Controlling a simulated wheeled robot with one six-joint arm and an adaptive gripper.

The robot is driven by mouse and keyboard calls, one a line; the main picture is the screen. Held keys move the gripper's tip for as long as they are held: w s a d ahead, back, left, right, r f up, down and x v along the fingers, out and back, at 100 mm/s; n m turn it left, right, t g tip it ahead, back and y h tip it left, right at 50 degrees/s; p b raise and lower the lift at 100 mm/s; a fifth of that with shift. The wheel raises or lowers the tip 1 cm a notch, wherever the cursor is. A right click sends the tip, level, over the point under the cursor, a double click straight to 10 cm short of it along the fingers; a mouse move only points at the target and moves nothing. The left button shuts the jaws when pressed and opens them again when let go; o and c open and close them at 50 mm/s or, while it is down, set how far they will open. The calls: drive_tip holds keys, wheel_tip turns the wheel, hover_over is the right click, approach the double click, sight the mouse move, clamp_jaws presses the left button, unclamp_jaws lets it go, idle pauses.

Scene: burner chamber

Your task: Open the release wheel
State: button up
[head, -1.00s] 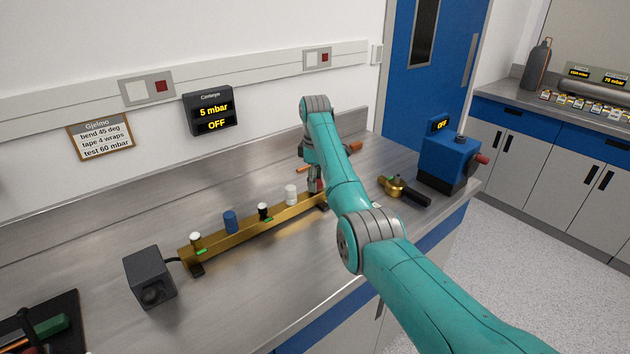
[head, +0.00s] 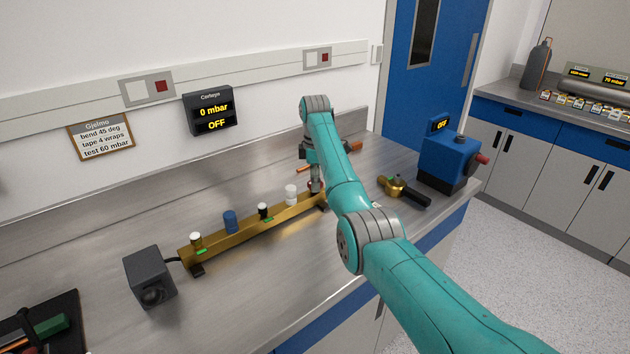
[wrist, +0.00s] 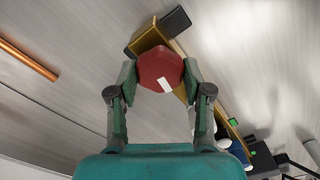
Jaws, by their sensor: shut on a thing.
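The release wheel is a red knob (wrist: 158,70) with a white mark, at the end of the brass manifold (wrist: 148,42). In the wrist view it sits between my gripper's fingers (wrist: 160,80), which are shut on its two sides. In the head view my gripper (head: 316,185) points down at the right end of the brass manifold (head: 275,217), and the wheel is largely hidden behind my arm. The wall display (head: 211,112) reads 0 mbar and OFF.
Along the manifold stand a white knob (head: 291,194), a black one (head: 263,210) and a blue one (head: 230,221). A grey box (head: 150,275) is at its left end. A blue machine (head: 450,163) and a brass tool (head: 393,186) are to the right.

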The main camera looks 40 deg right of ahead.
drive_tip(key=o, duration=1.2)
drive_tip(key=shift+c, duration=0.2)
